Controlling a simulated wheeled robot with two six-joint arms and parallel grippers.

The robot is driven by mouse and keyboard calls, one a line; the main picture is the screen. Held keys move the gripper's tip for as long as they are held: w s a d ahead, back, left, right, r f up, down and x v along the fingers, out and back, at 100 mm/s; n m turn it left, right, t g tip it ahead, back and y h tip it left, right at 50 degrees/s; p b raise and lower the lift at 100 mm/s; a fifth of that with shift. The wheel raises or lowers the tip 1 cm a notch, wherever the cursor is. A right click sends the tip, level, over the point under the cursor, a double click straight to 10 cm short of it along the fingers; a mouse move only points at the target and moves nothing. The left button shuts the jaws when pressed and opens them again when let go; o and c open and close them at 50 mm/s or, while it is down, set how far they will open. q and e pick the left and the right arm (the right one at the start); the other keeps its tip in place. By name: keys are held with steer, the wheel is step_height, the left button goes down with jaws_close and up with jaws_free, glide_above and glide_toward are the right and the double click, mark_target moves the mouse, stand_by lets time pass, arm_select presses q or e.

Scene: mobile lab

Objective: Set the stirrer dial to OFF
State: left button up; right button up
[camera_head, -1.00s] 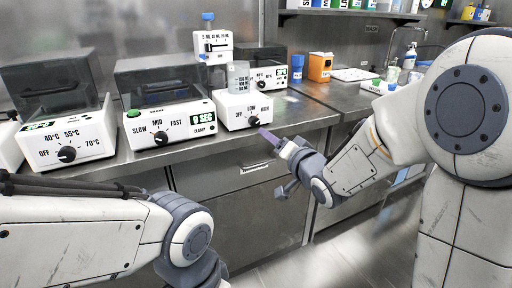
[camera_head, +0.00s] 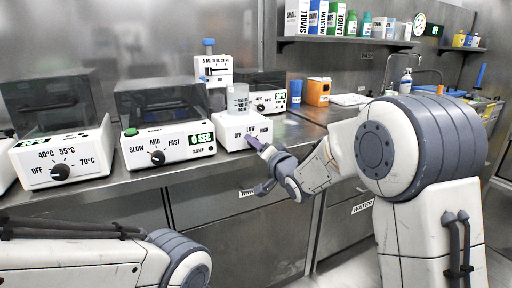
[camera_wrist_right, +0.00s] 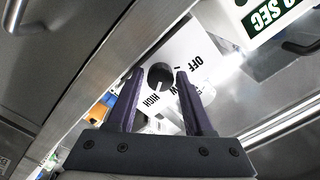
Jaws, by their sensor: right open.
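The stirrer (camera_head: 233,120) is a white box with OFF, LOW and HIGH printed on its front, at the bench edge. A clear beaker (camera_head: 238,100) stands on it. Its round black dial (camera_wrist_right: 160,76) shows in the wrist view; a pale mark on it seems to point towards HIGH. My right gripper (camera_wrist_right: 158,82) is open, its two purple fingers on either side of the dial in that view. I cannot tell whether they touch it. In the head view the right gripper (camera_head: 254,143) is at the stirrer's front and partly hides the dial. My left gripper is out of view.
A white device with SLOW, MID, FAST and a 0 SEC display (camera_head: 165,148) stands left of the stirrer. A heater with temperature marks (camera_head: 62,160) is farther left. Another white device (camera_head: 270,100) stands behind. The bench (camera_head: 300,130) right of the stirrer is mostly clear.

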jaws_close()
steer(key=shift+n, duration=0.3)
steer(key=shift+a+f+n+b, duration=0.1)
steer(key=shift+n+b, duration=6.4)
steer(key=shift+n, duration=5.2)
jaws_free()
